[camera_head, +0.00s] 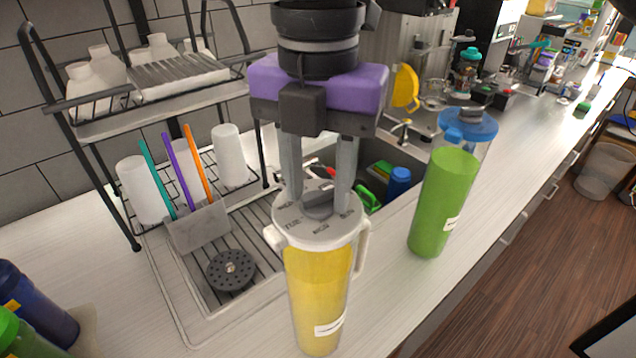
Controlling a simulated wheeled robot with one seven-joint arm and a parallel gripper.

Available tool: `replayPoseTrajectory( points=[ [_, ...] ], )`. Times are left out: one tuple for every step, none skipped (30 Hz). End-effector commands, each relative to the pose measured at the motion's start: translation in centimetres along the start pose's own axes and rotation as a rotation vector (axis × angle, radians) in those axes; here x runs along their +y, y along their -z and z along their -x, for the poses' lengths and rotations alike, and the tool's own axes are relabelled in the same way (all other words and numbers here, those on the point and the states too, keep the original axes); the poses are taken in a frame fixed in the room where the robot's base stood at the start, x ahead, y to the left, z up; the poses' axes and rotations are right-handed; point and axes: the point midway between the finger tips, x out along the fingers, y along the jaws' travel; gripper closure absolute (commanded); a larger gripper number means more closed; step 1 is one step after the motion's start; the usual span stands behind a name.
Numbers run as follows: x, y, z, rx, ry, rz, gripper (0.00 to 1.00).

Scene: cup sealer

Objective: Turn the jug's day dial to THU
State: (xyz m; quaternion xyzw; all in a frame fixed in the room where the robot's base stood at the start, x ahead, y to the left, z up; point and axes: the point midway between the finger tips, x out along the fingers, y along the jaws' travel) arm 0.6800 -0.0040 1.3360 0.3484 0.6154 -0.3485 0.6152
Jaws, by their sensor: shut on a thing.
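The jug (318,290) stands upright on the white counter, with yellow contents, a white label low on its side and a handle at the right. Its white lid carries the day dial, a grey knob (318,206) ringed by printed day names. The marks TUE and WED seem to face the camera; the others are small or hidden behind the fingers, so I cannot tell which day the dial points at. My gripper (318,196) points straight down from above, its two grey fingers shut on the knob, one on each side.
A green-filled jug (442,200) with a blue lid stands to the right. A drying rack (200,240) with cups and straws is at the left, and a sink (385,160) lies behind. Bottles (35,310) are at the lower left. The counter at front right is clear.

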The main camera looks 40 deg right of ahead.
Motion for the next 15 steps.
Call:
replayPoseTrajectory(
  points=[
    [0.04, -0.05, -0.29, -0.002, -0.002, 0.022, 1.0],
    [0.04, -0.04, -0.31, -0.002, -0.002, 0.04, 1.0],
    [0.05, -0.03, -0.34, -0.001, -0.002, 0.066, 1.0],
    [0.05, -0.04, -0.37, -0.001, -0.002, 0.086, 1.0],
    [0.05, -0.05, -0.4, -0.002, -0.002, 0.109, 1.0],
    [0.04, -0.06, -0.44, -0.003, -0.002, 0.141, 1.0],
    [0.03, -0.05, -0.45, -0.003, -0.001, 0.167, 1.0],
    [0.03, -0.04, -0.45, -0.002, -0.001, 0.194, 1.0],
    [0.06, -0.05, -0.43, -0.002, -0.002, 0.231, 1.0],
    [0.08, -0.05, -0.42, -0.002, -0.003, 0.259, 1.0],
    [0.08, -0.05, -0.42, -0.002, -0.003, 0.287, 1.0],
    [0.07, -0.04, -0.41, -0.002, -0.002, 0.327, 1.0],
    [0.06, -0.03, -0.4, -0.001, -0.002, 0.355, 1.0],
    [0.05, -0.03, -0.38, -0.002, -0.001, 0.384, 1.0],
    [0.06, -0.04, -0.34, -0.002, -0.001, 0.422, 1.0]
  ],
)
